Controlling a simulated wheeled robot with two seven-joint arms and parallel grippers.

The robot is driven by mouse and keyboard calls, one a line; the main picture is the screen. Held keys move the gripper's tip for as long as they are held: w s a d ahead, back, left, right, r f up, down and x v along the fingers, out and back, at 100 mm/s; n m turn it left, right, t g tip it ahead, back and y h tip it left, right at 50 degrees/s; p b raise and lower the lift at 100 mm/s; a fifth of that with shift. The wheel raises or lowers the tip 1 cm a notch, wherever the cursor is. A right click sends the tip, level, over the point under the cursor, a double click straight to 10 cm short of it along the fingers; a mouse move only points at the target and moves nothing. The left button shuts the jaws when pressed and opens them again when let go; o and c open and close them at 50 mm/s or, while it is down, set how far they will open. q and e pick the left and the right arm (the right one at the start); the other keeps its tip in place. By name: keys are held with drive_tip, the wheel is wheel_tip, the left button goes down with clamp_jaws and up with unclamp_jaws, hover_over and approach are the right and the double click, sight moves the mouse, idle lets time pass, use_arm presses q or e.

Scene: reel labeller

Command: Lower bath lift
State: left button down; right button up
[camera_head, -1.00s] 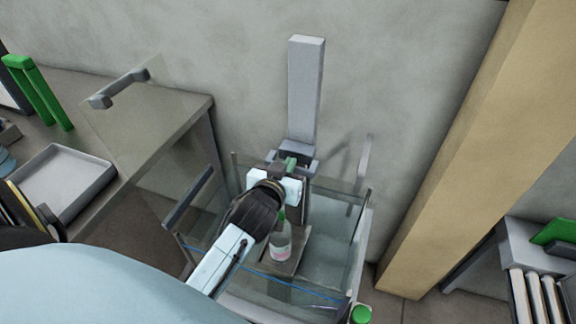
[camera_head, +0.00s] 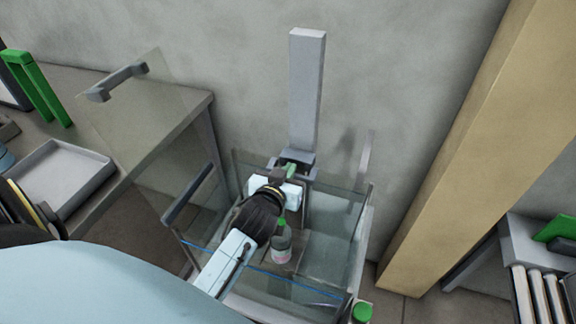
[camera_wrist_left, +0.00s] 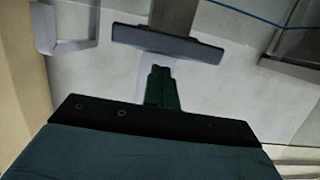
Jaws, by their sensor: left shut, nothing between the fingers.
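The bath lift has a tall grey column (camera_head: 306,95) against the wall and a grey crossbar (camera_head: 300,157) low on it. Its brownish platform (camera_head: 318,252) is inside the glass bath (camera_head: 345,235). A bottle (camera_head: 281,246) with a green cap stands on the platform. My left gripper (camera_head: 288,170) is shut with nothing between its green fingers, close to the crossbar. In the left wrist view its fingers (camera_wrist_left: 162,85) point at a dark grey bar (camera_wrist_left: 168,43); whether they touch it I cannot tell. My arm hides part of the lift. My right gripper is out of view.
A clear panel with a grey handle (camera_head: 122,82) stands left of the bath. A grey tray (camera_head: 62,178) lies on the left bench. A tan post (camera_head: 470,140) rises at right. Another green cap (camera_head: 362,312) shows by the bath's front right corner.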

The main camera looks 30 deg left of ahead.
use_arm(q)
drive_tip(key=s+d+r+p, duration=0.2)
drive_tip(key=s+r, duration=0.3)
drive_tip(key=s, duration=0.4)
drive_tip(key=shift+s+d+r+p, duration=0.15)
drive_tip(key=shift+s+r+p, duration=0.1)
drive_tip(key=shift+p, duration=0.45)
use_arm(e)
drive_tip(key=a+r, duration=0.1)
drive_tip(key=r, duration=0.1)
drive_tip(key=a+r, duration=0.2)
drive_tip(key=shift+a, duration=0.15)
use_arm(q)
drive_tip(key=shift+f, duration=0.1)
